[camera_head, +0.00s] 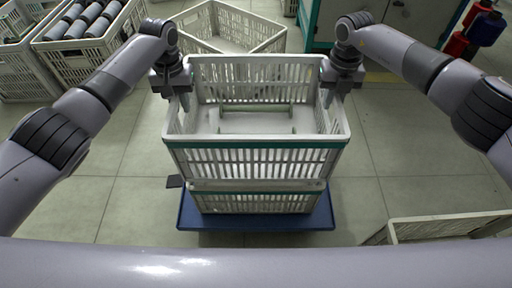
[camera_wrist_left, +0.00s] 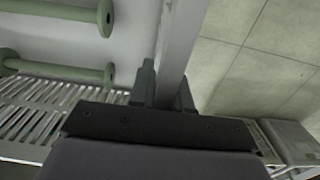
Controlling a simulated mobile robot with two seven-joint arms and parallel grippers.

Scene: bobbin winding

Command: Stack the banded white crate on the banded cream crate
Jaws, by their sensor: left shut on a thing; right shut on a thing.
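The banded white crate (camera_head: 255,162) has a teal band under its rim and is level, directly above the banded cream crate (camera_head: 255,203). Its base is at the cream crate's rim; I cannot tell whether it rests there or hangs slightly above. My left gripper (camera_head: 178,96) is shut on the white crate's left wall. The left wrist view shows its fingers (camera_wrist_left: 163,92) on both sides of that wall (camera_wrist_left: 180,40). My right gripper (camera_head: 330,94) is shut on its right wall. Green bobbins (camera_wrist_left: 60,8) lie inside the white crate. The cream crate's inside is hidden.
The cream crate stands on a blue platform (camera_head: 255,221) on the tiled floor. An open crate (camera_head: 225,28) stands behind, crates with grey rolls (camera_head: 85,20) at the far left, and another crate (camera_head: 450,228) at the front right.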

